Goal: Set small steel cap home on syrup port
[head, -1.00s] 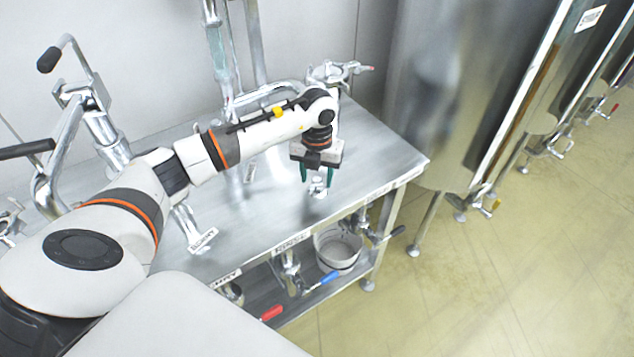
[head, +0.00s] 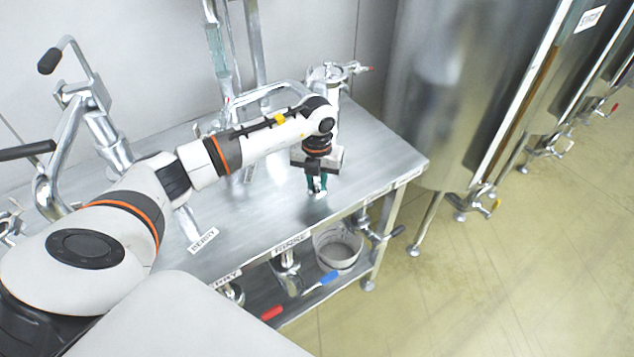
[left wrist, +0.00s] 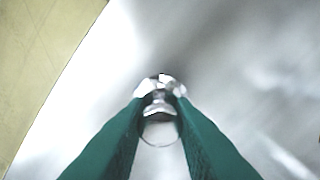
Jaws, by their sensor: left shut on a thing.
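My left gripper (head: 317,189) is shut on the small steel cap, just above the steel table's right part. The cap (left wrist: 160,93) shows in the left wrist view as a shiny round piece between the two green fingertips (left wrist: 160,104). In the head view the fingers mostly hide it. I cannot pick out the syrup port for certain. A label (head: 203,241) near the table's front left is too blurred to read surely. My right gripper is not in view.
The steel table (head: 370,160) is bare around the gripper. A steel clamped fitting (head: 333,74) stands behind it. Bent pipes with handles (head: 65,120) rise at the left. A bucket (head: 338,250) and valves with red and blue handles (head: 272,313) sit below the front edge. A large tank (head: 465,100) stands right.

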